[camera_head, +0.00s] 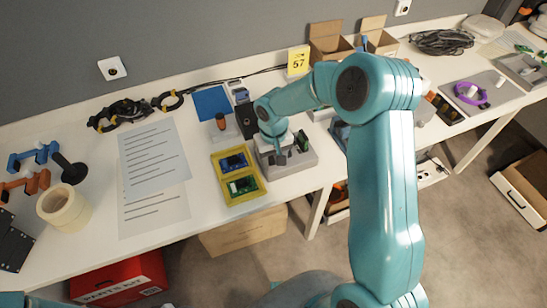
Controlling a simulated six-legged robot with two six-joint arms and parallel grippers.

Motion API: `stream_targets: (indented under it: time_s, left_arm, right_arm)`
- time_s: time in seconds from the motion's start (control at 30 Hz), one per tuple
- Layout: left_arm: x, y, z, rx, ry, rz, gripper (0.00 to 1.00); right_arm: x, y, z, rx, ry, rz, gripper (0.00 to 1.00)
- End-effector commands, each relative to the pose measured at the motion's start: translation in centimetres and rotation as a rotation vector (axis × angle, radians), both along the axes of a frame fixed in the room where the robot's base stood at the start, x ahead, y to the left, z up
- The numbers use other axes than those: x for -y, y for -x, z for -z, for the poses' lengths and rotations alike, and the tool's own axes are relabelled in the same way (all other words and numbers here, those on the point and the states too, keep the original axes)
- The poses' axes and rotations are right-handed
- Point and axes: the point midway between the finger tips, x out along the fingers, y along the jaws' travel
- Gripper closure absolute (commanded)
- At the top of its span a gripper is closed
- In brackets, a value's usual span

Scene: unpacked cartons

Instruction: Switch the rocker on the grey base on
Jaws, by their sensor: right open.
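A grey base (310,160) stands near the front edge of the table, right of the yellow tray. My right gripper (290,150) is directly over this base, pointing down, with its dark fingers apart. It hides much of the base's top. I cannot make out the rocker or which way it is tilted, nor whether the fingers touch it. My left gripper is not in view.
A yellow tray (215,162) with circuit boards lies just left of the grey base. A light block with a brown knob (221,121) stands behind the tray. Paper sheets (155,215) and a tape roll (62,206) lie farther left. My right arm hides table behind it.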

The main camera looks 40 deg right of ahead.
Motion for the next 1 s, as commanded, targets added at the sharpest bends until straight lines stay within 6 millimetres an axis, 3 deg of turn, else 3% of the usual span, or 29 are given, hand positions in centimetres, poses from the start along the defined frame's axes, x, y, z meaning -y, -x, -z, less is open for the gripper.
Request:
stream_targets:
  time_s: [0.07,0.2,0.37,0.6,1.0]
  left_arm:
    - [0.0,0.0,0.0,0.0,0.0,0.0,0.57]
    - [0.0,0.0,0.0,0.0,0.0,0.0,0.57]
    - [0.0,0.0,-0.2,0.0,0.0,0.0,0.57]
    - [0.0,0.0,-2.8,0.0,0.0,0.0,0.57]
    - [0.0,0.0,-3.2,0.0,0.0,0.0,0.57]
  right_arm:
    - [0.0,0.0,0.0,0.0,0.0,0.0,0.54]
    - [0.0,0.0,0.0,0.0,0.0,0.0,1.0]
    - [0.0,0.0,-0.1,-0.006,0.0,0.0,1.0]
    - [0.2,-0.6,-0.6,-0.15,-0.033,0.002,1.0]
    - [0.2,-0.8,-0.4,-0.252,-0.06,0.001,1.0]
